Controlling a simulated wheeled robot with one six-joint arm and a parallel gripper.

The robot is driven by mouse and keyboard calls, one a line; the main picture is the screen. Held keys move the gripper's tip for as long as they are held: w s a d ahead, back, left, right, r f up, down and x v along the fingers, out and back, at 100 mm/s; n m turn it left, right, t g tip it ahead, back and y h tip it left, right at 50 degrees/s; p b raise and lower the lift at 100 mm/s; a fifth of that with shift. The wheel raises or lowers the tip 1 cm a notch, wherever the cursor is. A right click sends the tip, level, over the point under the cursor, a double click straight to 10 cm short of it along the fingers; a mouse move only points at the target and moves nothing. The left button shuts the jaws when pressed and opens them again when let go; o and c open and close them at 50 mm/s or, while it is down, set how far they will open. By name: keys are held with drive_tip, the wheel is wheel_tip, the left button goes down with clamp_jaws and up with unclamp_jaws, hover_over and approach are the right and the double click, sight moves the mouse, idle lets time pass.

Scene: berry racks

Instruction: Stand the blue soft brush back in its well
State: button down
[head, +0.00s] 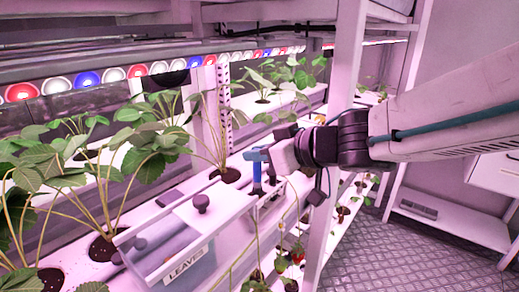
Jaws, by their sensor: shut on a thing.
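The blue soft brush (257,172) is upright, with its blue part below my gripper's jaws. My gripper (262,155) comes in from the right and is shut on the brush near its top. The brush's lower end is dark and sits close to a small holder (271,198) on the white rack. I cannot tell from this view whether the lower end is inside a well or just above it. The well's opening is not clearly visible.
Strawberry plants (140,150) crowd the left. A white rack post (345,100) stands right behind my arm. The patterned floor (400,250) is clear at right.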

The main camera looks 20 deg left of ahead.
sight(259, 181)
drive_tip(key=shift+f, duration=1.65)
drive_tip(key=c, duration=0.9)
unclamp_jaws()
drive_tip(key=shift+r, duration=3)
